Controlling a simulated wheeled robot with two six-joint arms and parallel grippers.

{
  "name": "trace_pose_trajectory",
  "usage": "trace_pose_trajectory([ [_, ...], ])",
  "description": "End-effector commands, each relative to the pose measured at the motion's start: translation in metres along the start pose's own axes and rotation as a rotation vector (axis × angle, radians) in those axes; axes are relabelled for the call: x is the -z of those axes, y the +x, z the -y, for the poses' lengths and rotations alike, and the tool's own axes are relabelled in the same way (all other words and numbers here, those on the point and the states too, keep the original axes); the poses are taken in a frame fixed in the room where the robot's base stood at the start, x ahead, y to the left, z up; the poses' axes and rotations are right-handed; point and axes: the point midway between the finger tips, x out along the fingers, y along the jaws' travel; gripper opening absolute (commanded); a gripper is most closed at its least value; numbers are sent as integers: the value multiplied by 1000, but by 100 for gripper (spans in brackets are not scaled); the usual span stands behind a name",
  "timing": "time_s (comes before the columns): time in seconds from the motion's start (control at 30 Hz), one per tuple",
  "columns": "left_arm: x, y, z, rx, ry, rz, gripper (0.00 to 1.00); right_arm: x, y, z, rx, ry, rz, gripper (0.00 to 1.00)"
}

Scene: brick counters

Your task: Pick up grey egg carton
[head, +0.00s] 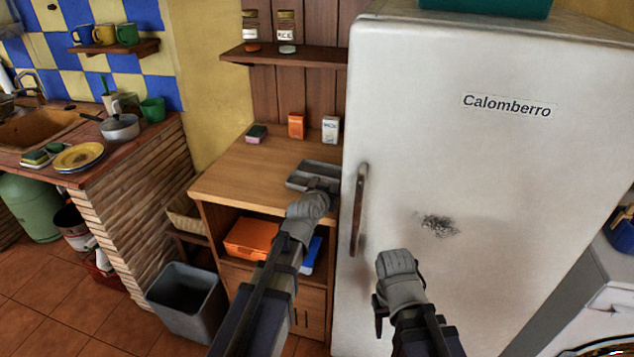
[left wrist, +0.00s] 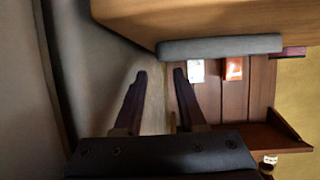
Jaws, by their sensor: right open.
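The grey egg carton (head: 312,174) lies on the wooden counter, close to the fridge's left side. It has a long, low, ridged shape. In the left wrist view, which is turned over, a grey edge that looks like the carton (left wrist: 220,46) lies up and right of my fingertips. My left gripper (head: 324,190) is at the carton's near right side in the head view and partly covers it. Its two fingers (left wrist: 160,78) stand apart with nothing between them. My right gripper (head: 397,264) is in front of the fridge door, away from the carton, its fingertips mostly hidden.
The white fridge (head: 470,180) with its handle (head: 358,210) stands close on the right. The counter's left part (head: 235,175) is clear.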

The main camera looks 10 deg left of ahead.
Motion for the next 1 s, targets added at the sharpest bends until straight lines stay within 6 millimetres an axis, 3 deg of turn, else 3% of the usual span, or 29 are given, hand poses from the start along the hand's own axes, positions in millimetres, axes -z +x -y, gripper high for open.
trace_pose_trajectory([
  [0.17,-3,10,0,0,0,0,40,0,6,1,0,0,0,50],
  [0.43,-6,49,-1,0,0,0,40,1,24,2,0,0,0,50],
  [0.7,-4,51,-1,0,0,0,40,1,23,2,0,0,0,50],
  [1.0,-4,51,-1,0,0,0,6,1,23,2,0,0,0,50],
])
